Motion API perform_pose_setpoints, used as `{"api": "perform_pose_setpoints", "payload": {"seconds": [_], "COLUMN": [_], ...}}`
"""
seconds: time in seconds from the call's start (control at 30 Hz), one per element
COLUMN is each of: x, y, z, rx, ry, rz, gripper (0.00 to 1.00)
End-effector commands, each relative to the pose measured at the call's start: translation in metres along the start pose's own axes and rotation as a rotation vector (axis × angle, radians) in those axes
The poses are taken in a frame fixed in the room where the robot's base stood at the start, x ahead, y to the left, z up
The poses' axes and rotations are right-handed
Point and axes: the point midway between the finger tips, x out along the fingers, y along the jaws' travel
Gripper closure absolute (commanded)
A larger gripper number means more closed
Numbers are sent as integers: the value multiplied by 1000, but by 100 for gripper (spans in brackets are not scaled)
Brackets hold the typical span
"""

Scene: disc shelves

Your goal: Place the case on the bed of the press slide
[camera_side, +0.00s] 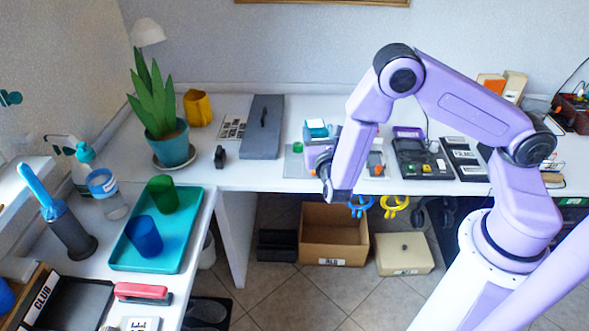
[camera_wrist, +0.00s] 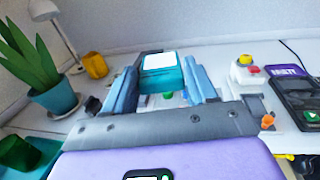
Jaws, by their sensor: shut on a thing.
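The case is a small teal box with a white top label, seen in the side view (camera_side: 316,127) and between the fingers in the wrist view (camera_wrist: 162,74). My gripper (camera_wrist: 162,84) is shut on it, one blue-grey finger on each side. In the side view my gripper (camera_side: 318,147) hangs over the back table, and the arm hides part of it. A pale grey plate (camera_side: 294,168) with a green part lies on the table just below and left of the gripper. I cannot tell for sure whether this plate is the press slide; my arm hides what lies behind.
A dark grey slab with a handle (camera_side: 263,127) lies left of the gripper, near a small black object (camera_side: 220,157) and a potted plant (camera_side: 166,130). A black device (camera_side: 421,158) stands to the right. A teal tray (camera_side: 187,258) with two cups is on the left table.

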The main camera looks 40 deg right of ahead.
Motion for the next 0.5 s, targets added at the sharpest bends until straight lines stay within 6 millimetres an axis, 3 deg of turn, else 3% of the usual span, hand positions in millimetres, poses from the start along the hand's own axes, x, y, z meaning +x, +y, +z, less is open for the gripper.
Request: {"api": "perform_pose_setpoints", "payload": {"seconds": [0.2,0.5], "x": [-2,-6], "y": [-11,-26], "z": [-54,-92], "rx": [-5,-6], "ry": [-2,-7], "rz": [-107,-187], "gripper": [74,74]}}
